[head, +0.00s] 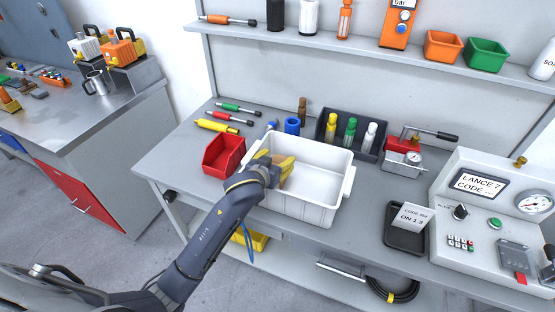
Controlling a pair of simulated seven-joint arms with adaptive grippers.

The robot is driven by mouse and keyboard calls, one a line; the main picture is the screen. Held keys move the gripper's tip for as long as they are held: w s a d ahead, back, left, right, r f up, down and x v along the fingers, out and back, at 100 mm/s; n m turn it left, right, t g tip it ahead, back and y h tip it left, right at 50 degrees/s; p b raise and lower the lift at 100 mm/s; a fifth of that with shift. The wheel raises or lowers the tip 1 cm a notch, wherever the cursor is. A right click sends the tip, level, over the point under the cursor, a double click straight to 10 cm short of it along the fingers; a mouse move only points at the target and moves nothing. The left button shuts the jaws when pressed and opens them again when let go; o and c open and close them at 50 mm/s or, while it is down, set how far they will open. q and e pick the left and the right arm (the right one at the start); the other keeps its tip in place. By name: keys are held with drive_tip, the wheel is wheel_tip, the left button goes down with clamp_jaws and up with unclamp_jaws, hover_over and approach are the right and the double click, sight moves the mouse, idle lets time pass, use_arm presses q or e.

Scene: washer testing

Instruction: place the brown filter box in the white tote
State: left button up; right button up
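The white tote (318,188) stands on the grey workbench, open at the top. My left gripper (283,168) reaches into the left end of the tote from the front left, with its wrist over the tote's front left corner. A small tan-brown patch shows at its yellow fingers, inside the tote. It may be part of the brown filter box, but the gripper covers most of it. I cannot tell whether the fingers are closed on it. No whole brown box shows elsewhere. My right gripper is not in view.
A red bin (224,156) stands close left of the tote. A dark rack of bottles (351,136) is behind it. A black tray with a card (405,238) and a control panel (492,222) are to the right. A shelf (380,55) runs above.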

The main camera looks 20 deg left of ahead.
use_arm(q)
drive_tip(key=shift+o, duration=0.6)
drive_tip(key=shift+r, duration=0.1)
drive_tip(key=shift+r, duration=0.2)
drive_tip(key=v, duration=1.2)
drive_tip(key=shift+r, duration=0.4)
